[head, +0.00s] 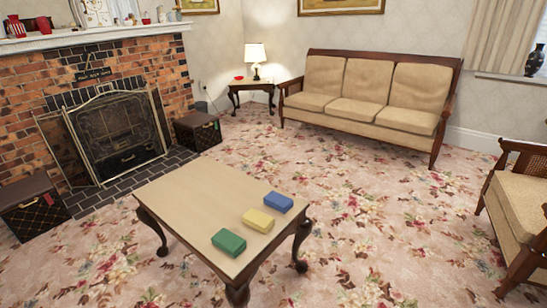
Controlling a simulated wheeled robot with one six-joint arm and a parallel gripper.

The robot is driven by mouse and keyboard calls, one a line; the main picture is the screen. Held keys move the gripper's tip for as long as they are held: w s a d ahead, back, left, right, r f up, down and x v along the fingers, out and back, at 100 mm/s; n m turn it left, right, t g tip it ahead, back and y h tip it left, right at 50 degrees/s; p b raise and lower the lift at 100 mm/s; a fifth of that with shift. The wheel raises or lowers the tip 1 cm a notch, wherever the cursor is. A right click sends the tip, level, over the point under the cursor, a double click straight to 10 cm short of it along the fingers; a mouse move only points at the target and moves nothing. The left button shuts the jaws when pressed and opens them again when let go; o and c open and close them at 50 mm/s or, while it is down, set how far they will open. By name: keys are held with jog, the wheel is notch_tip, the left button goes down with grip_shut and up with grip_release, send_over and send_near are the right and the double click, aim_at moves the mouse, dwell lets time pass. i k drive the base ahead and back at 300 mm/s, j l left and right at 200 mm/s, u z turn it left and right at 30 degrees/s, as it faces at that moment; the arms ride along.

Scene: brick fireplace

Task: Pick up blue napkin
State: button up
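The blue napkin (278,202) is a small folded block lying on the wooden coffee table (180,205), near the table's right end. A yellow napkin (258,220) lies beside it, nearer to me, and a green napkin (229,242) lies nearer still, at the table's front edge. The three form a diagonal row with small gaps between them. My gripper does not show in the head view.
A brick fireplace with a metal screen (117,135) is at the left, with dark boxes (198,131) beside it. A beige sofa (355,108) stands at the back and an armchair (520,205) at the right. Floral carpet (380,220) is clear right of the table.

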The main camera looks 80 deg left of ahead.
aim_at(279, 202)
jog(key=u, duration=2)
